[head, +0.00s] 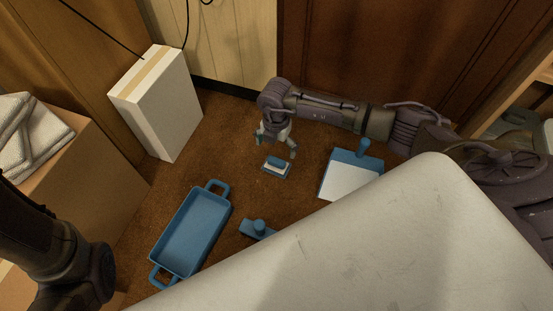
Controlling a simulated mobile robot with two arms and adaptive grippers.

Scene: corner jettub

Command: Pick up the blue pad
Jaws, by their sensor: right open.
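A small blue pad with a white lower layer (277,168) lies on the brown carpet near the middle of the head view. My right gripper (275,149) hangs just above and behind it, fingers pointing down and spread apart, with nothing between them. A small gap seems to separate the fingertips from the pad, though the exact height is hard to tell. My left arm shows at the lower left, but its gripper is not in view.
A blue tray with two handles (192,232) lies front left. A blue knobbed item (258,229) is partly hidden in front. A blue-and-white dustpan-like item (350,180) lies right. A white box (165,105) stands back left. Towels (30,135) sit on a cardboard box.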

